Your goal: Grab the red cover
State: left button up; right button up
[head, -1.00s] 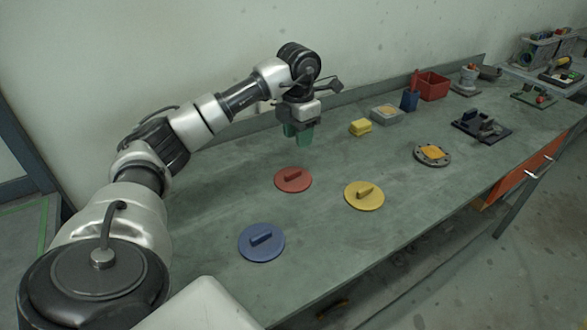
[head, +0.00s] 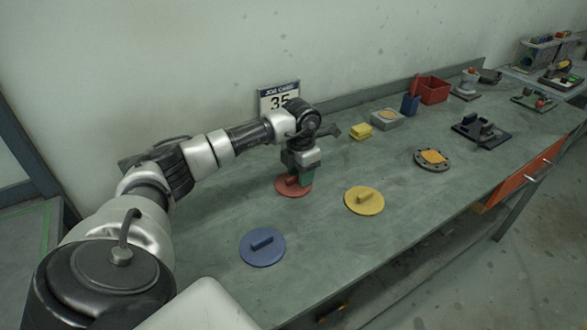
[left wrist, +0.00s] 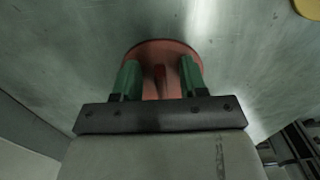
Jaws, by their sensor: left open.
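The red cover (head: 290,190) is a flat round disc lying on the grey-green bench, partly hidden by my left gripper in the head view. My left gripper (head: 300,178) points down right over it, with its green fingers low at the disc. In the left wrist view, the red cover (left wrist: 160,50) lies beneath the open fingers (left wrist: 160,82). Its raised handle (left wrist: 159,74) stands between them, with a gap on each side. My right gripper is not in view.
A yellow cover (head: 364,201) lies to the right and a blue cover (head: 262,247) lies in front. A grey flange with an orange centre (head: 432,157), a yellow block (head: 361,131) and a red bin (head: 433,90) stand farther right. A sign (head: 279,97) is behind the arm.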

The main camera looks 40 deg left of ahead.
pick_arm(q)
jog(key=shift+c, duration=0.4)
grip_shut()
jog(key=shift+r, duration=0.1)
